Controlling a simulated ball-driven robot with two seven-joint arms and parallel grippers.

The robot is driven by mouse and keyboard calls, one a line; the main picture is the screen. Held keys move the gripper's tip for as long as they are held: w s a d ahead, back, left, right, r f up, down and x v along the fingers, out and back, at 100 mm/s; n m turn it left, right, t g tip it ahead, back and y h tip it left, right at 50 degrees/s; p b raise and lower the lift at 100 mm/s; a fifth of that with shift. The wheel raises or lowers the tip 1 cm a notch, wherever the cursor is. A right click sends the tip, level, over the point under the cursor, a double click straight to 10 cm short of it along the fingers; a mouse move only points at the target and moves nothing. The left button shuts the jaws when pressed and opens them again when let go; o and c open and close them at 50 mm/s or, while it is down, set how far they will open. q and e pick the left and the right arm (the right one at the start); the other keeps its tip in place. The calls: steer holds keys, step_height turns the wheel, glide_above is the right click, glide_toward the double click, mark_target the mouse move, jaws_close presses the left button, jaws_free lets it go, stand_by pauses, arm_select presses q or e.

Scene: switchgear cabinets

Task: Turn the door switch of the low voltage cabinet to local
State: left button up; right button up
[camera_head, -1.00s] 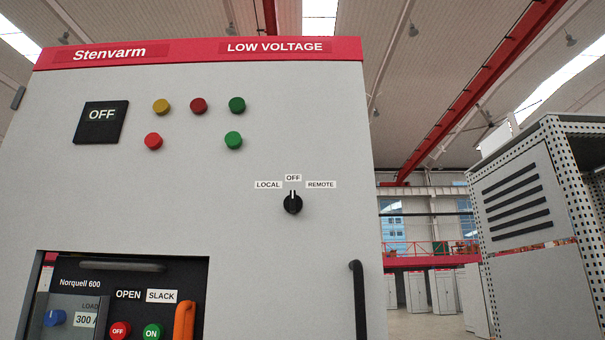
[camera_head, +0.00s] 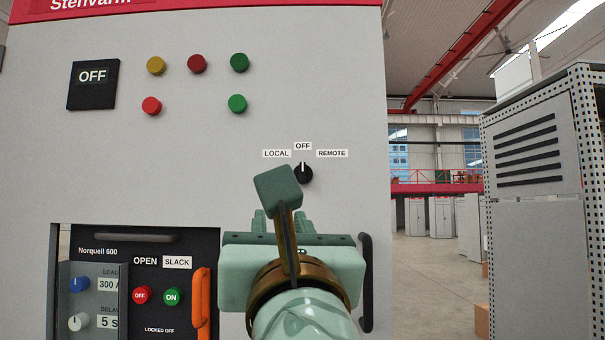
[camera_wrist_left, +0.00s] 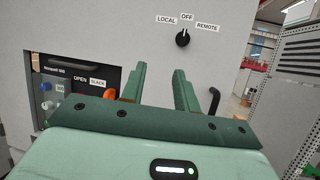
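The door switch (camera_head: 304,174) is a small round black knob on the grey door of the low voltage cabinet (camera_head: 330,60). Its white mark points up at the OFF label, between LOCAL on the left and REMOTE on the right. The switch also shows whole in the left wrist view (camera_wrist_left: 183,38). My left gripper (camera_wrist_left: 162,76) is open and empty, its two green fingers apart and pointing at the door below the switch, not touching it. In the head view, the wrist hides most of the fingers and comes close under the knob. My right gripper is not in view.
A black door handle (camera_head: 366,285) stands right of my gripper. At lower left is a breaker panel (camera_head: 150,245) with an orange handle (camera_head: 201,300) and several buttons and knobs. Coloured lamps and buttons sit higher on the door. A perforated grey cabinet (camera_head: 530,200) stands at right.

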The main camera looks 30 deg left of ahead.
mark_target(303, 171)
arm_select(q)
steer(key=w+a+r+h+p, duration=0.1)
steer(key=w+r, duration=0.1)
steer(key=w, duration=0.2)
steer(key=w+a+r+m+t+h+p, duration=0.1)
steer(key=w+a+r+p, duration=0.1)
steer(key=w+r, duration=0.1)
steer(key=w+a+r+t+h+p, duration=0.1)
steer(key=w+r, duration=0.1)
steer(key=w, duration=0.2)
steer(key=shift+w+a+r+p, duration=0.2)
steer(key=shift+w+a+p, duration=0.1)
steer(key=shift+w+a, duration=0.1)
steer(key=shift+w+a+r, duration=0.1)
steer(key=shift+w+a, duration=0.2)
steer(key=shift+w, duration=0.15)
jaws_close()
